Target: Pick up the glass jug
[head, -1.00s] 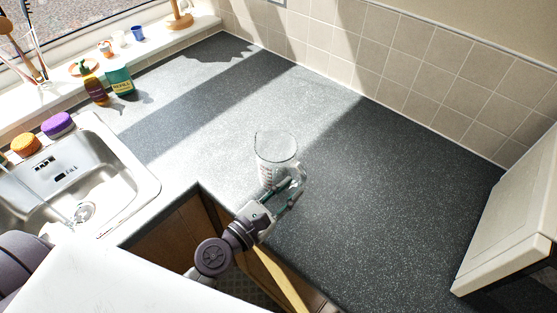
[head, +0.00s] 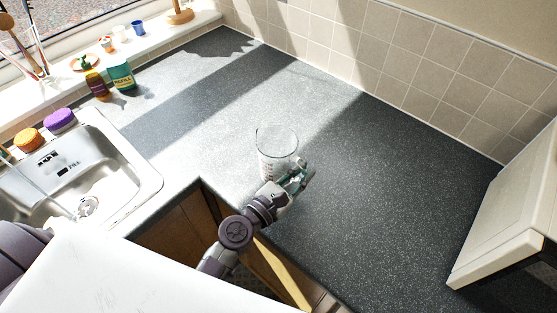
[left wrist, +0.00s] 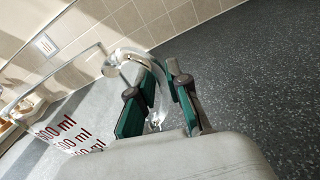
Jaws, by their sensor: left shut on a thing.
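The glass jug (head: 275,148) is clear, with red measuring marks, and stands upright on the dark speckled worktop near its inner corner. In the left wrist view the jug's wall with red "ml" print (left wrist: 68,135) is at the left. Its curved glass handle (left wrist: 158,85) passes between the green finger pads. My left gripper (head: 298,178) is at the jug's right front side, shut on the handle; it also shows in the left wrist view (left wrist: 160,108). The lower part of the handle is hidden behind the gripper. My right gripper is not in view.
A steel sink (head: 120,180) is at the left, with an orange sponge (head: 28,140) and a purple sponge (head: 60,120) behind it. Two bottles stand by the windowsill. The worktop (head: 370,190) right of the jug is clear up to a pale cabinet (head: 510,215).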

